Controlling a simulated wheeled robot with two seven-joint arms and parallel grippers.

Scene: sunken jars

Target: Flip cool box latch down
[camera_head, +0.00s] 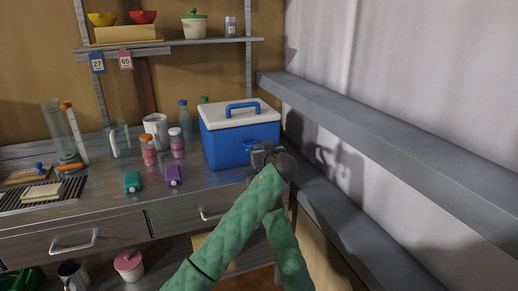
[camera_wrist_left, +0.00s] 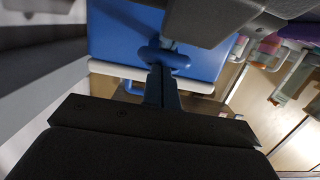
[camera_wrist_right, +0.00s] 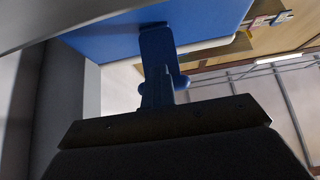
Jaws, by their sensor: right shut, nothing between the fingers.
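The cool box (camera_head: 225,145), blue with a white lid and a blue lid handle (camera_head: 242,107), stands closed at the right end of the counter. My left gripper (camera_head: 262,158) is at its front right corner. In the left wrist view, its fingers (camera_wrist_left: 163,85) are together, close to a blue part (camera_wrist_left: 165,58) at the box. In the right wrist view, my right gripper (camera_wrist_right: 158,90) is shut and empty, its fingertips close to an upright blue tab (camera_wrist_right: 157,45), likely the latch. I cannot tell whether either gripper touches the box. The head view hides the latch and right gripper.
A purple item (camera_head: 173,175) and a teal item (camera_head: 132,182) lie left of the box, with jars (camera_head: 148,150) and a white pitcher (camera_head: 156,130) behind. A long grey ledge (camera_head: 400,130) runs along the right wall, close to my arms.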

